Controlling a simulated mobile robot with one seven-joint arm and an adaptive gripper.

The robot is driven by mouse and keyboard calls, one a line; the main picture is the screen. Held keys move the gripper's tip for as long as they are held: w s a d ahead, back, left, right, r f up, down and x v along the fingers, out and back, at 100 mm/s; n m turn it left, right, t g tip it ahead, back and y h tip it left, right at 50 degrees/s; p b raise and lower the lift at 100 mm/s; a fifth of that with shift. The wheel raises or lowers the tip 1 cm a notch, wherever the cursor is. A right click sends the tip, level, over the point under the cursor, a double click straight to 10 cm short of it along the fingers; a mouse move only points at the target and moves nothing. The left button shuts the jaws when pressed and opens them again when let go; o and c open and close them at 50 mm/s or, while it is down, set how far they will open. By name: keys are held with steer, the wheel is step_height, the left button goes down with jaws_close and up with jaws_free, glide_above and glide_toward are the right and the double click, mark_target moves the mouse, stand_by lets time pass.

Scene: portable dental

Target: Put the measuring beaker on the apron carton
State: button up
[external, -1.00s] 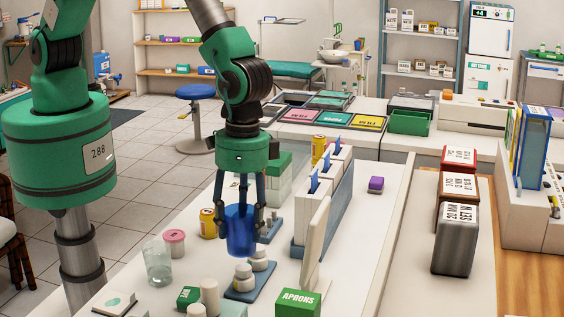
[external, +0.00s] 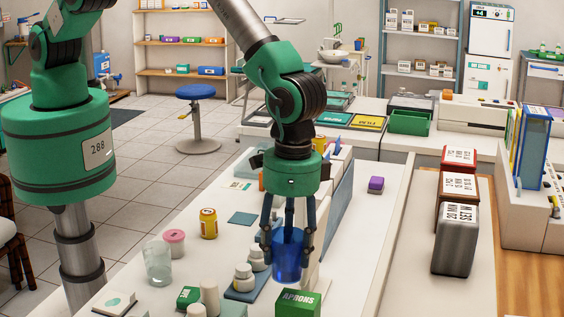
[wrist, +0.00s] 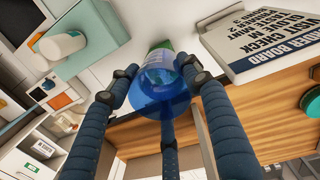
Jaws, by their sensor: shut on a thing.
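The measuring beaker is a blue, see-through cup (external: 288,258). My gripper (external: 287,236) is shut around it and holds it upright above the counter. The beaker also shows in the wrist view (wrist: 160,90), between my dark fingers. The apron carton is a green box marked APRONS (external: 298,305) at the bottom edge of the external view. It lies just below and slightly right of the beaker in that picture, and the two look apart. A green patch behind the beaker in the wrist view (wrist: 161,46) is probably the carton, mostly hidden.
White jars on a blue tray (external: 243,280) stand left of the beaker. A clear cup (external: 158,262), a pink-lidded jar (external: 174,243) and a yellow can (external: 208,223) are farther left. A lettered white board (wrist: 262,38) stands close by. The counter around the purple block (external: 376,184) is mostly clear.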

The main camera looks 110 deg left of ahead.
mark_target(299, 270)
steer(key=shift+w+d+f, duration=0.1)
steer(key=shift+w+d, duration=0.15)
steer(key=shift+w, duration=0.45)
steer(key=shift+w+d, duration=0.25)
steer(key=shift+w, duration=0.4)
steer(key=shift+f, duration=0.1)
steer(key=shift+f+p, duration=0.4)
steer(key=shift+f, duration=1.3)
steer(key=shift+f, duration=0.1)
steer(key=o, duration=1.3)
steer(key=shift+w+a+r+b, duration=0.15)
steer(key=shift+r+b, duration=0.2)
steer(key=shift+r, duration=2.7)
steer(key=shift+w+a+r+b, duration=0.1)
steer(key=shift+r+b, duration=0.2)
steer(key=shift+r, duration=2.75)
